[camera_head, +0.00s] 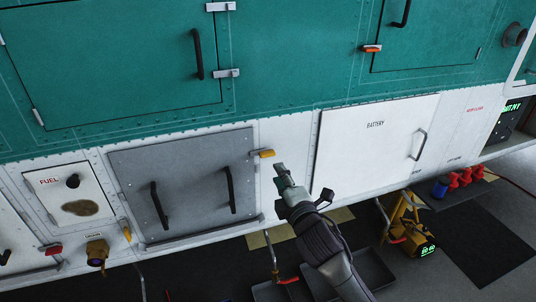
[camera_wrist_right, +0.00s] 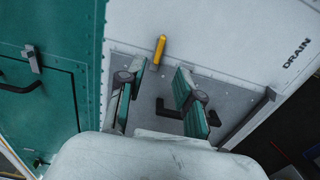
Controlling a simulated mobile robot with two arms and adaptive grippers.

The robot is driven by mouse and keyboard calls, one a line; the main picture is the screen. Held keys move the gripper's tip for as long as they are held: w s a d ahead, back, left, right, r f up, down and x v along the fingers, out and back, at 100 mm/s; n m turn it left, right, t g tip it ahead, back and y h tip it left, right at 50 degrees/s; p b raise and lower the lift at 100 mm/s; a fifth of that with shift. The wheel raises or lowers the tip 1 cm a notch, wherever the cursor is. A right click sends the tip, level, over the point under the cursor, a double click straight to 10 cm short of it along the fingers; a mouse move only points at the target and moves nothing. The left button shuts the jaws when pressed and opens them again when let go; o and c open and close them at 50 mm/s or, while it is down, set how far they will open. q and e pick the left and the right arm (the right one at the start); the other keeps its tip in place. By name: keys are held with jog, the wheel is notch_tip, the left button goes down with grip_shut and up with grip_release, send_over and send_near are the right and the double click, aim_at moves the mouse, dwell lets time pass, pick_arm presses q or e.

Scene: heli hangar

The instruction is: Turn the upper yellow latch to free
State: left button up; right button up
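The upper yellow latch (camera_head: 265,153) sits at the upper right edge of a grey panel (camera_head: 190,160) on the aircraft's side. It lies roughly sideways in the head view, its inner end by the panel edge. My right gripper (camera_head: 280,173) is close below and right of it, apart from it in the picture. In the right wrist view the yellow latch (camera_wrist_right: 160,50) shows just beyond the gap between the two fingers of my right gripper (camera_wrist_right: 160,72), which are spread and empty. My left gripper is not in view.
The grey panel has two black handles (camera_head: 230,190). A white battery door (camera_head: 370,145) is to the right, a fuel door (camera_head: 70,195) to the left with another yellow latch (camera_head: 127,232) beside it. A yellow stand (camera_head: 405,225) and dark trays are on the floor.

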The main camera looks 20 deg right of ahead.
aim_at(268, 156)
jog(key=w+p, duration=0.1)
jog(key=w, duration=0.8)
jog(key=shift+a+p, duration=0.2)
jog(key=shift+p, duration=0.1)
grip_shut()
